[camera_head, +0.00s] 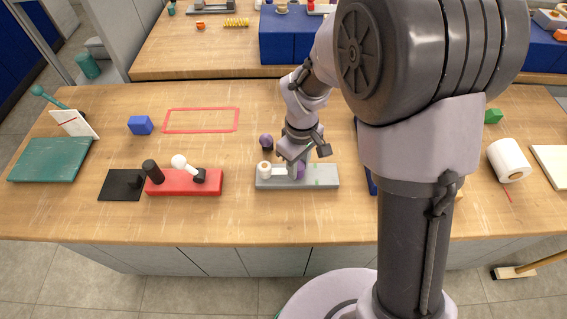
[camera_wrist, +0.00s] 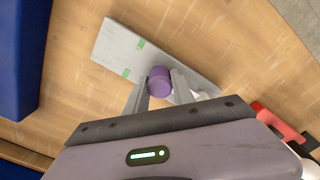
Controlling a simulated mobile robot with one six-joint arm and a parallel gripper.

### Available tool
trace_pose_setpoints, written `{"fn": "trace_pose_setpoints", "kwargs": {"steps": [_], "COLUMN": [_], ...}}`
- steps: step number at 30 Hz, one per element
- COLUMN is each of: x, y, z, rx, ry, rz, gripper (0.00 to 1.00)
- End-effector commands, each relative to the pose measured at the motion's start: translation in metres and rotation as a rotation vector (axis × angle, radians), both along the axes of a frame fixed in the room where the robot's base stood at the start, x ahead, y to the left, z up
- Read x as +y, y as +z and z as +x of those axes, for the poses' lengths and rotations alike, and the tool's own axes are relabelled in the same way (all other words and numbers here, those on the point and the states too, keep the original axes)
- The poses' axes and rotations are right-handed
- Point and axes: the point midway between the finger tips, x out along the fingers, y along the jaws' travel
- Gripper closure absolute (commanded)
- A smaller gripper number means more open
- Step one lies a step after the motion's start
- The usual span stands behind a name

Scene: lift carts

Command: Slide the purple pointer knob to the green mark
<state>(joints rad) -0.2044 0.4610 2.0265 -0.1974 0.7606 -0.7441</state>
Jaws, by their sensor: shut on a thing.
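The purple pointer knob (camera_head: 300,170) stands on a grey slider base (camera_head: 262,184) on the wooden table. My gripper (camera_head: 296,162) comes down over the knob from above and is shut on it. In the wrist view the knob (camera_wrist: 159,82) sits between the two finger tips. The green mark (camera_head: 318,182) is on the base, to the right of the knob in the head view. In the wrist view the green marks (camera_wrist: 140,44) lie up and left of the knob, with a gap between. My fingers hide part of the base.
A cream cylinder (camera_head: 264,169) stands on the base's left end. A red block with levers (camera_head: 184,187) is to the left. The table between the red block and the grey base is clear.

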Motion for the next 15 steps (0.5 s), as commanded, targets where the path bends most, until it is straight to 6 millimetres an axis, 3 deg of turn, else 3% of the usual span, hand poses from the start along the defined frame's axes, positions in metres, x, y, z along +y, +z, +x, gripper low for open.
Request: {"fn": "trace_pose_setpoints", "kwargs": {"steps": [3, 6, 15], "x": [-0.027, -0.041, -0.048], "y": [0.003, 0.002, 0.001], "z": [0.0, -0.001, -0.002], "rx": [-0.001, -0.001, -0.003], "ry": [-0.004, -0.001, 0.001], "rz": [-0.001, 0.0, 0.0], "gripper": [1.0, 1.0, 1.0]}}
